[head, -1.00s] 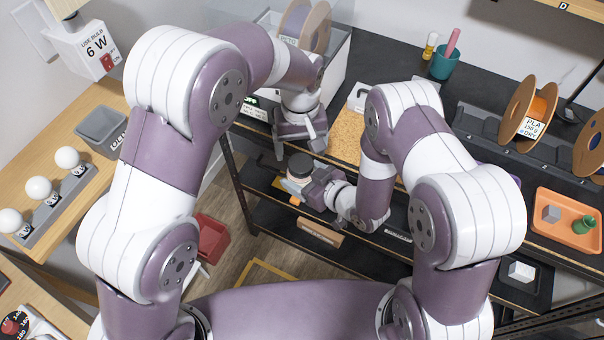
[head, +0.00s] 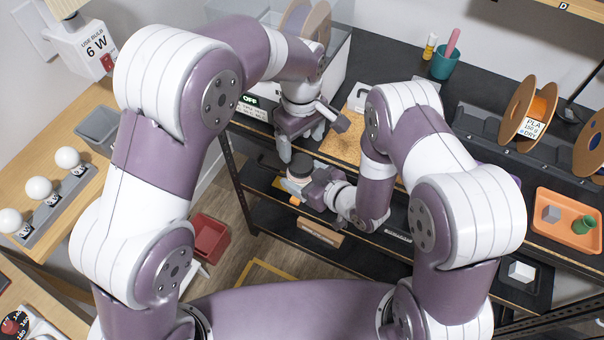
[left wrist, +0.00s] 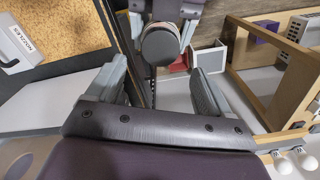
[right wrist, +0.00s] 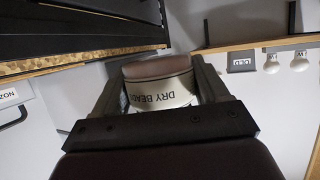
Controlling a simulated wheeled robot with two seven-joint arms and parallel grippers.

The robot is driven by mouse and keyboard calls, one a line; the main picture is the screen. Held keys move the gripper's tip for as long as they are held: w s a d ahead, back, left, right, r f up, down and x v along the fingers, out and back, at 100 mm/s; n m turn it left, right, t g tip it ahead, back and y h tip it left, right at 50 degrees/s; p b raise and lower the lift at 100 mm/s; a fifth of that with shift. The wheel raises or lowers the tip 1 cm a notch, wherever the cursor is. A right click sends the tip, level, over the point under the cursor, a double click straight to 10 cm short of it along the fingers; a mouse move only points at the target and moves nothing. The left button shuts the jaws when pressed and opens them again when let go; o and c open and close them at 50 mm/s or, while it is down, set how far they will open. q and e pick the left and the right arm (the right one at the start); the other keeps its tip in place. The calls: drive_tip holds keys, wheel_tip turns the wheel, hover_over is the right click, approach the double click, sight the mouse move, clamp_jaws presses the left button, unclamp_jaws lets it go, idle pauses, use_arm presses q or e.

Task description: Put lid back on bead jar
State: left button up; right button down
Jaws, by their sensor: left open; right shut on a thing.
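The bead jar (head: 297,184) is a pale jar held upright over the shelf gap; its label "DRY BEA…" shows in the right wrist view (right wrist: 160,92). A dark round lid (head: 300,164) sits on top of it, appearing level and seated, and shows in the left wrist view (left wrist: 160,47). My right gripper (head: 308,187) is shut on the jar's sides, below the lid. My left gripper (head: 301,143) is open and empty, above and apart from the lid. In the left wrist view the lid lies ahead, roughly between its fingers (left wrist: 160,72).
The black workbench (head: 395,65) with a cork mat (head: 343,135) lies behind the grippers. A shelf (head: 262,182) is under the bench edge. A red bin (head: 209,238) stands on the floor at left. A box with a spool (head: 318,25) stands at the back.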

sight(301, 162)
use_arm(q)
wheel_tip(301, 162, down, 7)
drive_tip(key=shift+r, duration=0.15)
drive_tip(key=c, duration=1.1)
drive_tip(key=m, duration=0.6)
drive_tip(key=shift+m, duration=0.3)
drive_tip(key=o, duration=1.2)
drive_tip(key=shift+c, duration=0.2)
drive_tip(key=shift+r, duration=2.3)
drive_tip(key=shift+c, duration=0.3)
